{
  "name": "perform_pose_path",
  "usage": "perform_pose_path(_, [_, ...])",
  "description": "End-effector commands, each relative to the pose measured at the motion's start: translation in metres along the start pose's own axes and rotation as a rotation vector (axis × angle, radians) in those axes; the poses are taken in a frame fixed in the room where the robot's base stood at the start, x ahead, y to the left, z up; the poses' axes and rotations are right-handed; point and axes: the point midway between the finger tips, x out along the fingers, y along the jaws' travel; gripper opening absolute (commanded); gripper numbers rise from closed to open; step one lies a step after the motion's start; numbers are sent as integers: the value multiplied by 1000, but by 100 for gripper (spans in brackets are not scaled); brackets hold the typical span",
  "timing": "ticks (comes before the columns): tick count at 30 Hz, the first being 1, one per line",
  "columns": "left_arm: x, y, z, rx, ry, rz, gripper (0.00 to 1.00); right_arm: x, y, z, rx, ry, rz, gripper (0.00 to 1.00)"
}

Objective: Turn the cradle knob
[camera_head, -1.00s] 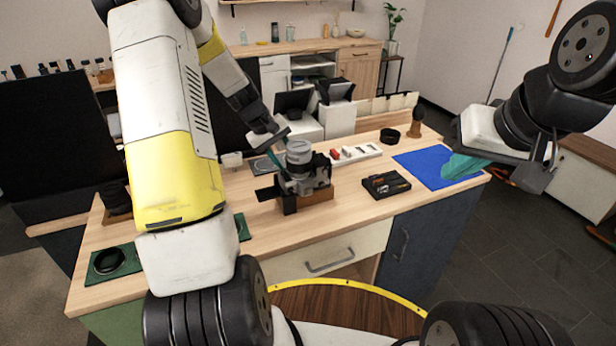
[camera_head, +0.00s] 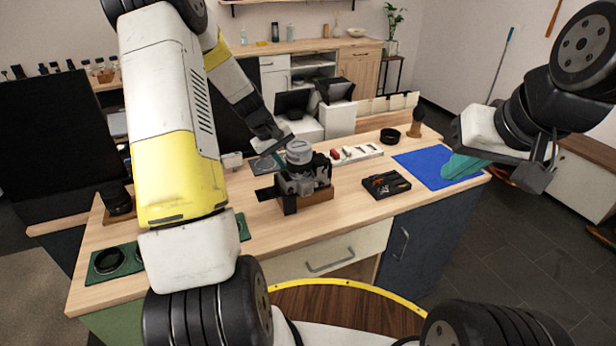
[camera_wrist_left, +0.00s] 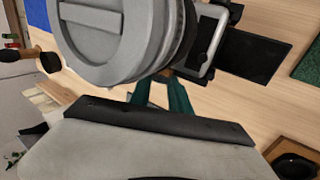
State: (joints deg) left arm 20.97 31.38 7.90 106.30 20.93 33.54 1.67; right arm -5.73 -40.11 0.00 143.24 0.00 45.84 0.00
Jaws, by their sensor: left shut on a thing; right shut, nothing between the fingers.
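The camera (camera_head: 302,184) stands with its capped grey lens (camera_head: 299,152) upward in a wooden cradle (camera_head: 318,195) at the middle of the table. My left gripper comes down behind it; its dark hand (camera_head: 270,137) shows, but its fingertips are hidden in the head view. In the left wrist view the green fingers (camera_wrist_left: 162,95) reach in beside and below the lens (camera_wrist_left: 120,35). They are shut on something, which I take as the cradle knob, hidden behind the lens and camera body. My right gripper (camera_head: 462,168) is shut and empty above the blue mat's right part.
A blue mat (camera_head: 418,163), a black tray with orange-marked items (camera_head: 386,184), a white tray (camera_head: 357,153) and a black ring (camera_head: 390,136) lie to the right. Green mats (camera_head: 128,268) lie at the front left. The tabletop before the camera is clear.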

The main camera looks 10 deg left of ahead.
Motion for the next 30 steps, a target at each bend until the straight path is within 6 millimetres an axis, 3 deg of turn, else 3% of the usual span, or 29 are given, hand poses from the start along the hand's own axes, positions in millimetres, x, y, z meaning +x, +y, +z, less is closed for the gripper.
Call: perform_pose_path(30, [3,9,1,6,-2,-454,0,0,0,0,0,0,0,0])
